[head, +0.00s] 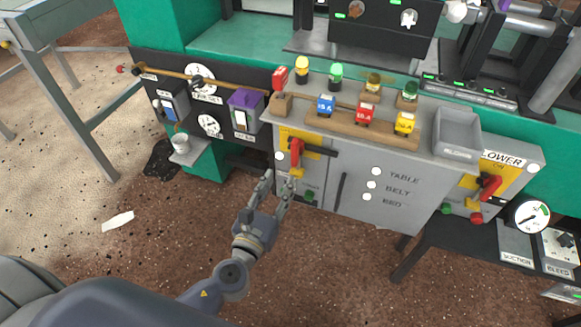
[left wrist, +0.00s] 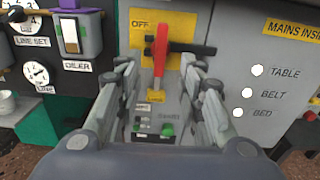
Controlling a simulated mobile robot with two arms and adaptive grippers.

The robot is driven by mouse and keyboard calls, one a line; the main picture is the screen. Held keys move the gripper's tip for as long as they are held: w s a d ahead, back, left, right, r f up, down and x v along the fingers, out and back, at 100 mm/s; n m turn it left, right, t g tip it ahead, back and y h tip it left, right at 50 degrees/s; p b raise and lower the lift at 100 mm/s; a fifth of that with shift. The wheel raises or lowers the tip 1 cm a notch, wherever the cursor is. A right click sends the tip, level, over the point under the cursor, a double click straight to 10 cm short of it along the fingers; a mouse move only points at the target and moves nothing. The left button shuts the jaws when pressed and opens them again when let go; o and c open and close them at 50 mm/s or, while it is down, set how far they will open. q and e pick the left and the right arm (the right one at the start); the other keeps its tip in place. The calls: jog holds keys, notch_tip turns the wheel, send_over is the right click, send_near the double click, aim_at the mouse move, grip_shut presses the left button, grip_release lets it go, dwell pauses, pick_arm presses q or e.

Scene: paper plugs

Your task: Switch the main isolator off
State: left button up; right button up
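The main isolator's red handle (head: 296,152) is on a yellow plate (head: 287,136) at the left of the grey cabinet. In the left wrist view the handle (left wrist: 160,48) stands nearly upright, near the word OFF on the plate (left wrist: 183,24). A black bar (left wrist: 195,48) runs right from behind it, and a small yellow tag (left wrist: 156,95) hangs below. My left gripper (head: 279,178) is open and empty, below and in front of the handle. In the wrist view its fingers (left wrist: 160,72) flank the lower handle; contact is not visible. My right gripper is not in view.
A second red handle (head: 489,187) is on the blower panel at right. A wooden rack (head: 345,125) with coloured plugs and a grey bin (head: 458,132) stand on the cabinet top. A purple-topped oiler (head: 244,110) is at left.

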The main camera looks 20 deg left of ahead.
aim_at(294, 153)
pick_arm(q)
jog(key=w, duration=1)
jog(key=shift+d+r+p, duration=0.2)
jog(key=shift+r+p, duration=0.1)
jog(key=shift+r, duration=0.05)
jog(key=shift+w, duration=0.45)
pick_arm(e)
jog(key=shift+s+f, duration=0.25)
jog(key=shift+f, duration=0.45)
pick_arm(q)
grip_shut()
